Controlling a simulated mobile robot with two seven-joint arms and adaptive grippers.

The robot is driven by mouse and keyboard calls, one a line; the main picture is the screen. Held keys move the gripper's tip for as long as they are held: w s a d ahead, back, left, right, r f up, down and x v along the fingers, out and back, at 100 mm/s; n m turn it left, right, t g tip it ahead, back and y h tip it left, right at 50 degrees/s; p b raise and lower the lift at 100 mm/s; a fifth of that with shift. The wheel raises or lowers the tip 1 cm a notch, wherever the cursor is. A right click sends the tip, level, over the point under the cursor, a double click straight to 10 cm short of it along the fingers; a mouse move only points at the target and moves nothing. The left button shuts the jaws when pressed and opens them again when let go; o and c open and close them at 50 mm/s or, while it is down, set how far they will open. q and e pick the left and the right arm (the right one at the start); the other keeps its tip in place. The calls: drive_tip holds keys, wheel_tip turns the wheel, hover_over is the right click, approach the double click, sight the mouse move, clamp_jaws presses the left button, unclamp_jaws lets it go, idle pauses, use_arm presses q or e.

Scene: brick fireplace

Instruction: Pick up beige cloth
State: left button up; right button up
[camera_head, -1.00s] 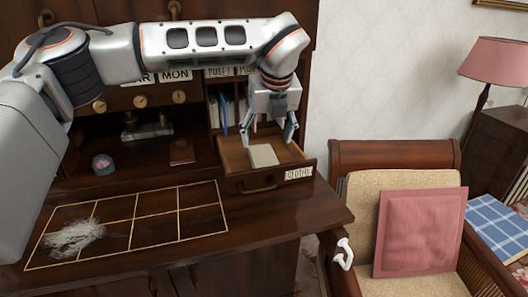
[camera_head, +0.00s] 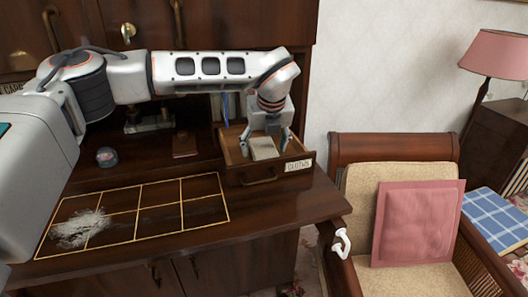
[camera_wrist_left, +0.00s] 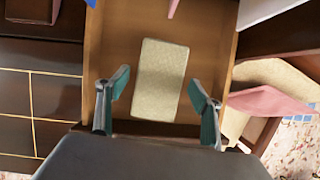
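The beige cloth (camera_head: 263,148) is a folded rectangular block lying in the open drawer (camera_head: 251,170) of the dark wooden desk. It also shows in the left wrist view (camera_wrist_left: 160,80), lying lengthwise on the drawer floor. My left gripper (camera_head: 265,150) is down at the drawer, its fingers spread to either side of the cloth. In the left wrist view the two green-padded fingertips (camera_wrist_left: 163,90) are apart, with gaps between them and the cloth. The gripper's palm hides part of the drawer front in that view. My right gripper is not seen.
A gold-lined grid (camera_head: 140,212) with a pale fluffy heap (camera_head: 80,229) marks the desktop. A round object (camera_head: 106,157) and a brown block (camera_head: 185,145) stand behind it. A chair with a pink cushion (camera_head: 417,224) stands to the right. A white hook-like piece (camera_head: 341,243) is at the desk's corner.

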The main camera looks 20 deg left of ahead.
sight(265, 149)
use_arm(q)
drive_tip(key=c, duration=1)
drive_tip(key=shift+s+d+r+b, duration=0.15)
drive_tip(key=shift+r+b, duration=0.15)
drive_tip(key=shift+r, duration=0.1)
wheel_tip(265, 149, up, 7)
drive_tip(key=shift+f+b, duration=0.2)
drive_tip(key=shift+b, duration=0.1)
drive_tip(key=s+d+b, duration=0.1)
drive_tip(key=s+d, duration=0.2)
drive_tip(key=s, duration=0.2)
drive_tip(key=s+d+b, duration=0.1)
drive_tip(key=s+d, duration=0.3)
drive_tip(key=s, duration=0.2)
drive_tip(key=s+d+b, duration=0.1)
drive_tip(key=s+d, duration=0.3)
drive_tip(key=s, duration=0.1)
drive_tip(key=shift+s+f, duration=0.15)
